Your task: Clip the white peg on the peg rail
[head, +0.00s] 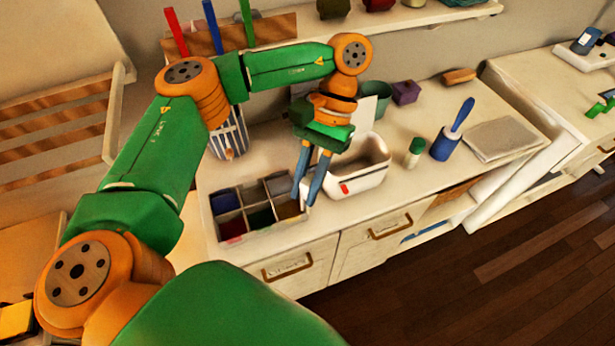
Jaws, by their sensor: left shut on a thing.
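My left gripper (305,194) points down between the divided box and the white bin, with its blue fingers close together. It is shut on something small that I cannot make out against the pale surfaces. I cannot pick out the white peg for sure. A wooden rail (279,27) at the back wall carries a red peg (177,32), a blue peg (212,26) and a green peg (246,22), all upright; it may be the peg rail. The gripper is well below and in front of it. My right gripper is not in view.
The divided box (256,237) stands at the gripper's left, the white bin (362,180) at its right. A shelf (410,17) runs above.

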